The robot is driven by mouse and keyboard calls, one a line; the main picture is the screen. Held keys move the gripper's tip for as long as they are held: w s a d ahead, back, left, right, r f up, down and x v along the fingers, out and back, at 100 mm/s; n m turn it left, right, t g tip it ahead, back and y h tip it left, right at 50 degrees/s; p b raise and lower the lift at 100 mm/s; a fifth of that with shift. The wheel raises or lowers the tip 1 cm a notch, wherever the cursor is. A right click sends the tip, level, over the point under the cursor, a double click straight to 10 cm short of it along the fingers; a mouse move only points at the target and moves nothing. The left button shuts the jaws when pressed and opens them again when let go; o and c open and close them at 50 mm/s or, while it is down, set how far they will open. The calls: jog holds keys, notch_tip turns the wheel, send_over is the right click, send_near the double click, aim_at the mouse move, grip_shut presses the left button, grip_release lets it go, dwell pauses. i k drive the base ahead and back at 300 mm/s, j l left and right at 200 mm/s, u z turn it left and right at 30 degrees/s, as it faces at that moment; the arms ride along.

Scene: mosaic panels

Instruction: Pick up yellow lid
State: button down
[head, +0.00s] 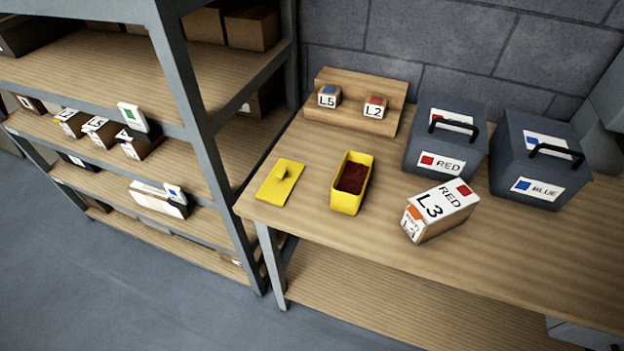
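The yellow lid (280,182) lies flat near the left end of the wooden table (330,235). It is a flat plate with a small raised handle on top. To its right stands an open yellow bin (351,183) with dark reddish contents; the lid and the bin are apart. My gripper is not in the head view.
Right of the bin sits a white-topped box marked L3 RED (438,211). Behind are a RED case (446,140), a BLUE case (538,160) and a wooden stand (350,92) with two small boxes. A metal-framed shelf (190,95) rises left of the table.

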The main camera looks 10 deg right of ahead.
aim_at(276, 189)
jog(key=i+j+u, duration=0.25)
jog(key=j+u, duration=0.15)
jog(key=j, duration=0.15)
jog(key=i+j+u, duration=0.35)
jog(key=j, duration=0.1)
